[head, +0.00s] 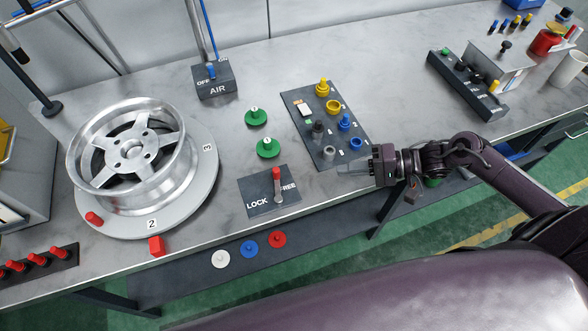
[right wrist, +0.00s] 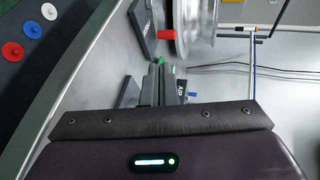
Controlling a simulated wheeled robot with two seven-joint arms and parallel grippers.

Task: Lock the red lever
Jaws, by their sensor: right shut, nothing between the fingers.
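The red-tipped lever (head: 277,175) stands up from a dark plate (head: 254,193) marked LOCK on the left and FREE on the right. Its grey shaft rises between the two words, on the FREE word's near side. My right gripper (head: 342,168) is shut and empty, to the right of the lever and apart from it, over the near edge of the dark parts board. In the right wrist view, the fingers (right wrist: 155,88) point towards a red tip (right wrist: 166,34) that looks like the lever's. My left gripper is out of view.
A silver wheel (head: 88,152) on a round numbered plate stands left of the lever. Green knobs (head: 268,148) and an AIR switch box (head: 215,86) lie behind it. The parts board (head: 300,93) holds several yellow, blue and grey pieces. Coloured discs (head: 249,248) lie below the table's front edge.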

